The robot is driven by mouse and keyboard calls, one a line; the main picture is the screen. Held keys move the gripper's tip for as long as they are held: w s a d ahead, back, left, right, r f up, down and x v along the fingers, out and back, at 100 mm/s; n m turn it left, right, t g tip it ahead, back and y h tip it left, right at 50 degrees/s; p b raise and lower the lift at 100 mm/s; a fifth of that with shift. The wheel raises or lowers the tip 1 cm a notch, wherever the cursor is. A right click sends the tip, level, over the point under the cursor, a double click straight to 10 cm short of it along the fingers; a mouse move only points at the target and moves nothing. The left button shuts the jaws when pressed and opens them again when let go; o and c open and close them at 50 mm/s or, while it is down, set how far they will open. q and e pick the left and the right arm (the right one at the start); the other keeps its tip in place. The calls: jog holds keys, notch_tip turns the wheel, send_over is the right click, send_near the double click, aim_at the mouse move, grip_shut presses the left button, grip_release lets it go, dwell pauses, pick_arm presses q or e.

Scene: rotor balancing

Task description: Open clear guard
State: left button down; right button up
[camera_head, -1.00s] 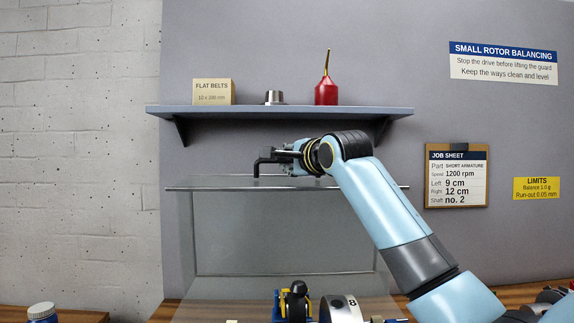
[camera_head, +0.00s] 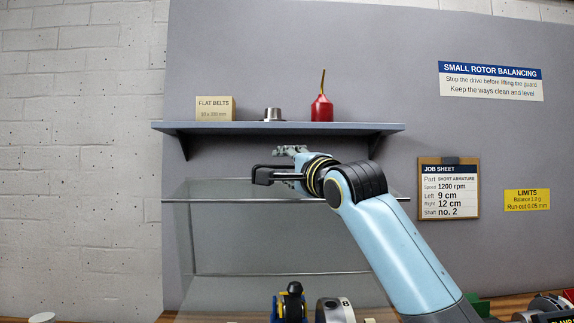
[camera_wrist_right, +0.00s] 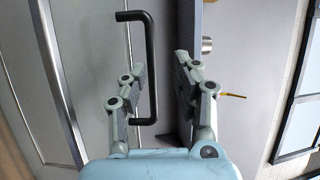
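The clear guard (camera_head: 270,240) stands in the middle of the head view, a transparent box with a metal strip along its upper front edge. Its black handle (camera_head: 263,175) sticks out at the top; it also shows in the right wrist view (camera_wrist_right: 151,65) as a C-shaped bar. My right gripper (camera_head: 290,165) is at the handle, with its fingers apart. In the right wrist view the bar shows between the fingertips (camera_wrist_right: 160,78), nearer the left finger. I cannot tell whether a finger touches it. My left gripper is not in view.
A shelf (camera_head: 350,128) above the guard holds a belt box (camera_head: 215,108), a metal part (camera_head: 272,114) and a red oil can (camera_head: 321,108). My gripper is close under it. Balancing parts (camera_head: 290,303) sit low, behind the clear guard panel.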

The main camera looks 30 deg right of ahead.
jog(key=shift+s+r, duration=0.1)
jog(key=shift+r, duration=0.05)
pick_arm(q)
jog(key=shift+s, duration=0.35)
pick_arm(e)
jog(key=s+f, duration=0.2)
jog(key=s, duration=0.9)
jog(key=shift+s+a+f, duration=0.15)
jog(key=shift+s+a, duration=0.2)
jog(key=shift+s, duration=0.05)
